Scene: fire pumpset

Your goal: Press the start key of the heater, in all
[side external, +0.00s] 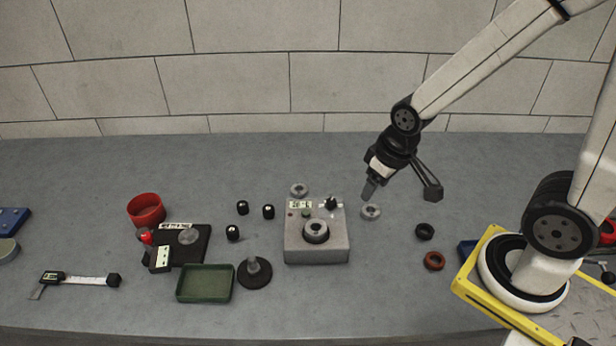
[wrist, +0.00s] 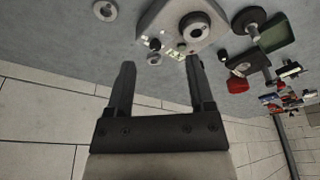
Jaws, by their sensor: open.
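The heater is a grey box (side external: 318,246) in the middle of the table in the side view, with a dark-and-silver ring (side external: 316,231) on top. Along its back edge are a pale label (side external: 300,204), a small red key (side external: 291,214), a green key (side external: 306,214) and a black knob (side external: 331,203). Which key is start cannot be read. My gripper (wrist: 157,68) is open and empty. In the side view it hangs above the table, to the right of and behind the heater. The heater (wrist: 180,18) is at the top of the wrist view, beyond the fingers and apart from them.
Silver rings stand behind (side external: 299,190) and right (side external: 371,211) of the heater. A black ring (side external: 425,231) and a red-brown ring (side external: 433,260) lie farther right. Left are a green tray (side external: 205,283), a black stand (side external: 254,275), a red cup (side external: 146,210) and several black caps.

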